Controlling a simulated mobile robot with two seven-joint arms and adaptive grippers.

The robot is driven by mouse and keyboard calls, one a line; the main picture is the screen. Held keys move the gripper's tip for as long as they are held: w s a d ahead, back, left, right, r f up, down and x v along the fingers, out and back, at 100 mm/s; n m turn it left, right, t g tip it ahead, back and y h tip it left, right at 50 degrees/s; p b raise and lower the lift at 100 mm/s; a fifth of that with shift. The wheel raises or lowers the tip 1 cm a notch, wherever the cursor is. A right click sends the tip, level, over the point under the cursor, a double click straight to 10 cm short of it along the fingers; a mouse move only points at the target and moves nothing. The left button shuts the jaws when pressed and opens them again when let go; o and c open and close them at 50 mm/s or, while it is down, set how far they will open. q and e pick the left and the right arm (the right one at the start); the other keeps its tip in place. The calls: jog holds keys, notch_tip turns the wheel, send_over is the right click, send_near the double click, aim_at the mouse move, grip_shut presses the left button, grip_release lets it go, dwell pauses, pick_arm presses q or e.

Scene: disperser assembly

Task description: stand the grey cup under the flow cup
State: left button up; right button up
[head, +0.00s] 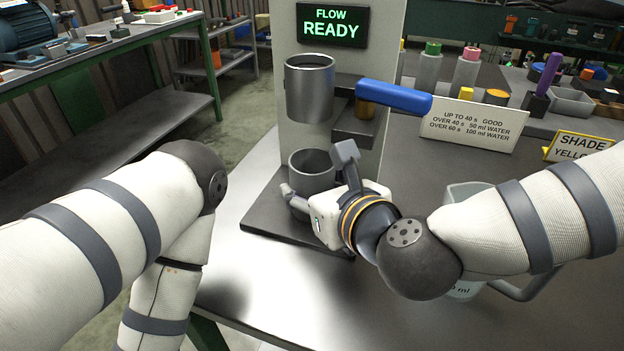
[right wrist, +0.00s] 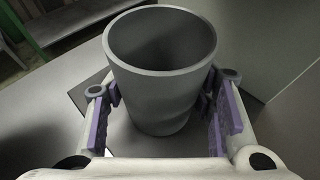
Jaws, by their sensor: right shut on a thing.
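The grey cup (head: 310,160) is upright below the flow cup (head: 310,90), over the dark base plate (head: 262,222) of the flow stand. The flow cup is a metal cylinder held on the stand, with a gap between it and the grey cup. My right gripper (head: 318,180) is shut on the grey cup, with fingers on both sides. In the right wrist view the cup (right wrist: 160,85) is between the purple-padded fingers and looks empty. I cannot tell whether its bottom touches the plate. My left arm shows at the left; its gripper is out of view.
The sign panel (head: 333,25) reads "FLOW READY". A blue lever (head: 393,96) sticks out right of the flow cup. A pale measuring jug (head: 463,192) stands partly behind my right arm. A limits card (head: 473,124) and several bottles stand at the back. The front table is clear.

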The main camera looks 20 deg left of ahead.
jog(key=shift+a+f, duration=0.15)
jog(key=shift+f, duration=0.05)
jog(key=o, duration=1.2)
jog(key=shift+w, duration=0.2)
pick_arm(q)
jog(key=shift+w+a+f, duration=0.1)
jog(key=shift+a, duration=0.05)
pick_arm(e)
jog(key=shift+o, duration=0.2)
jog(key=shift+s, duration=0.1)
jog(key=shift+r, duration=0.1)
jog(key=shift+r, duration=0.25)
pick_arm(q)
jog(key=shift+w+r+t+p, duration=0.4)
jog(key=shift+w+r+p, duration=0.35)
jog(key=shift+w+r, duration=0.25)
pick_arm(e)
jog(key=v, duration=1.1)
jog(key=shift+s+d, duration=0.25)
jog(key=shift+d, duration=0.05)
